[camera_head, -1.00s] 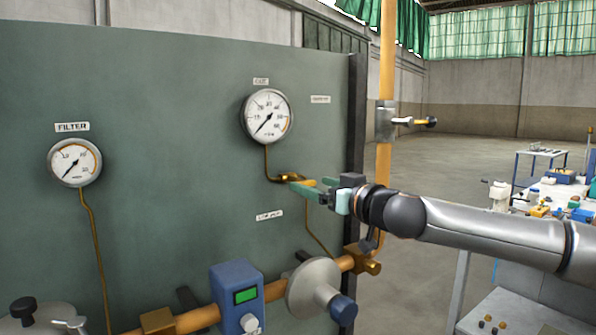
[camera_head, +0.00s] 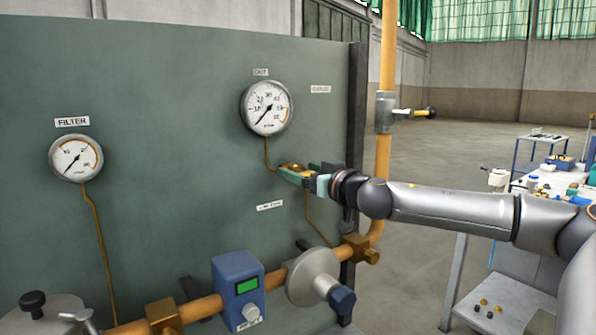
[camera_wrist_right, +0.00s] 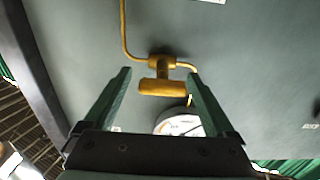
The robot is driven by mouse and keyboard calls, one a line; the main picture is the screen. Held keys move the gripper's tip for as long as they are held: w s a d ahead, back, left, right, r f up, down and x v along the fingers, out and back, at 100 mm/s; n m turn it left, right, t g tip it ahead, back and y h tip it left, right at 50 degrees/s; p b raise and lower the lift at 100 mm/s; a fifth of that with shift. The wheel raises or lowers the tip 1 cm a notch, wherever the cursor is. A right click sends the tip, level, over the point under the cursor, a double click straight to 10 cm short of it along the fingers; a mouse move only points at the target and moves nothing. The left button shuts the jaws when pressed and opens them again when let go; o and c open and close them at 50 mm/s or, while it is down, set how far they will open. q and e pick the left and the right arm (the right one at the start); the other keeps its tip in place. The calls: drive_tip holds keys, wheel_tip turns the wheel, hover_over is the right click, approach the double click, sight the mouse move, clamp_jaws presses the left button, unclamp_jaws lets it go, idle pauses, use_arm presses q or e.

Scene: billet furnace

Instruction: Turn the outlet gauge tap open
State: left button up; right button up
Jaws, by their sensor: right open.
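The outlet gauge tap (camera_head: 291,166) is a small brass valve on the thin pipe below the outlet gauge (camera_head: 267,108). That gauge's needle points to the lower left. My right gripper (camera_head: 288,175) is at the tap, its green fingers partly hiding it in the head view. In the right wrist view the brass tap handle (camera_wrist_right: 162,88) lies crosswise between the two spread fingers of the gripper (camera_wrist_right: 159,74). Gaps show on both sides, so the fingers are open. My left gripper is not in view.
The green panel (camera_head: 180,110) stands behind the tap. A filter gauge (camera_head: 76,158) is at left. Below run an orange pipe (camera_head: 200,308), a blue box (camera_head: 238,290) and a grey round body (camera_head: 313,277). An orange upright pipe (camera_head: 388,60) stands right of the panel.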

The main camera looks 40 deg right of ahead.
drive_tip(key=shift+w, duration=0.75)
drive_tip(key=shift+a, duration=0.1)
drive_tip(key=c, duration=1.4)
